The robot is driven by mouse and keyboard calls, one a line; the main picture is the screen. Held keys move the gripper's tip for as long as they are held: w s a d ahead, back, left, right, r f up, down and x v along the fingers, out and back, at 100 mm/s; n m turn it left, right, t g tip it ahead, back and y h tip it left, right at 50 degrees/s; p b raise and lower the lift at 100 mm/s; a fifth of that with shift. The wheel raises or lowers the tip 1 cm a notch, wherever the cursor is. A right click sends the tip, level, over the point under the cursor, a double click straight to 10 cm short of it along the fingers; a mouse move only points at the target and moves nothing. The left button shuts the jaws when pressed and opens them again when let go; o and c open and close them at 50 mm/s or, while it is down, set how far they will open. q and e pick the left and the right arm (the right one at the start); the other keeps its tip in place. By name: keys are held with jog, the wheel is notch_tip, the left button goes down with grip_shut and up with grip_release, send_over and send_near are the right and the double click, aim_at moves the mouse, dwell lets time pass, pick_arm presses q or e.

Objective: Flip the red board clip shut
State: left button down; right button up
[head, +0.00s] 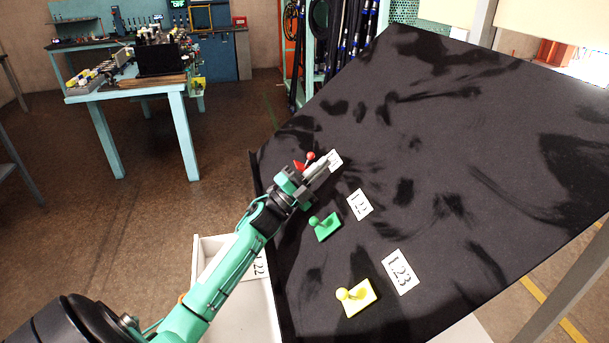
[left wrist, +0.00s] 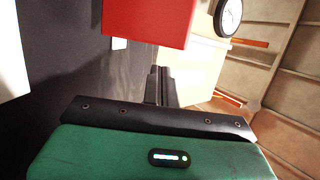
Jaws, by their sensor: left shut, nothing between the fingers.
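The red board clip (head: 299,165) is on the upper left part of the black board, with its red ball knob (head: 310,155) showing just past my gripper. My left gripper (head: 322,165) partly hides the clip, so I cannot tell its full position. The fingers are shut with nothing between them, beside the clip and over the edge of a white label (head: 335,160). In the left wrist view the shut fingers (left wrist: 160,85) point toward a large red block (left wrist: 148,22), likely part of the clip. Contact cannot be told. My right gripper is not in view.
The tilted black board (head: 450,130) also bears a green clip (head: 325,228) and a yellow clip (head: 356,298), with white labels (head: 360,204) beside them. A white tray (head: 210,240) is under the board's left edge. The board's upper right is clear.

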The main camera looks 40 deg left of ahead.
pick_arm(q)
jog(key=a+b, duration=0.1)
jog(key=w+a+f, duration=0.1)
jog(key=shift+w+a+b, duration=0.1)
jog(key=shift+a+b, duration=0.25)
jog(key=shift+a, duration=0.45)
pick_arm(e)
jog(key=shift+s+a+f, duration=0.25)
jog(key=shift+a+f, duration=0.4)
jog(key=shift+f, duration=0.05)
pick_arm(q)
jog(key=shift+f+b, duration=0.1)
jog(key=shift+b, duration=0.25)
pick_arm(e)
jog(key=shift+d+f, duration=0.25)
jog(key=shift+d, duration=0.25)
